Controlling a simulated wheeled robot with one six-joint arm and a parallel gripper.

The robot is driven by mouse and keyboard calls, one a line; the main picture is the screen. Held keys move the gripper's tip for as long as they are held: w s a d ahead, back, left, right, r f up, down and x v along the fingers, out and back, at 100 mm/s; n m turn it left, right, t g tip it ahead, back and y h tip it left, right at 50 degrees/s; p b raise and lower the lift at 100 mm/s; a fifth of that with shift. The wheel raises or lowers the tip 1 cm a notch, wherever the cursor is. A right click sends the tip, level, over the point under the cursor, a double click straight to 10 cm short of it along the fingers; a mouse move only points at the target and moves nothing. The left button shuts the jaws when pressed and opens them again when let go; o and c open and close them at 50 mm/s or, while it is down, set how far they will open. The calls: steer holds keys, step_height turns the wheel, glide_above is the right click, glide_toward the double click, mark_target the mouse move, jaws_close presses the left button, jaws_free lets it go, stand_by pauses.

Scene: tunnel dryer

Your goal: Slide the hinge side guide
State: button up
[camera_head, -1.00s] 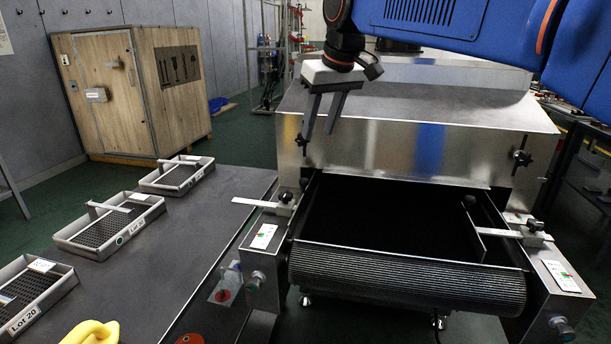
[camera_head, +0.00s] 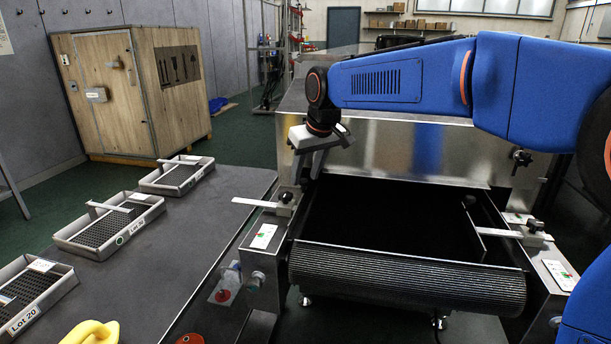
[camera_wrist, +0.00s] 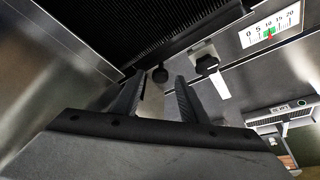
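The left side guide shows as a pale bar (camera_head: 258,203) through a clamp block with a black knob (camera_head: 285,197), at the left edge of the dark belt (camera_head: 400,262). A right guide plate (camera_head: 472,222) stands at the belt's other side. The labels do not tell which is the hinge side. My gripper (camera_head: 308,178) hangs over the left guide, fingers down, open. In the wrist view a round black knob (camera_wrist: 160,75) shows between and beyond the fingertips (camera_wrist: 158,82). The clamp knob (camera_wrist: 207,65) is just right of them. I cannot tell whether anything touches.
A scale (camera_wrist: 270,27) numbered 0 to 20 with green and red marks lies beside the left guide. The metal dryer hood (camera_head: 385,145) stands behind the belt. Trays (camera_head: 110,222) and a yellow object (camera_head: 92,332) are on the left table.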

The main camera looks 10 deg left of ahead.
steer(key=shift+w+a+f, duration=0.1)
steer(key=shift+w+f, duration=0.05)
steer(key=shift+f, duration=0.3)
jaws_close()
steer(key=d, duration=1)
steer(key=shift+s, duration=0.4)
jaws_free()
steer(key=shift+r, duration=0.15)
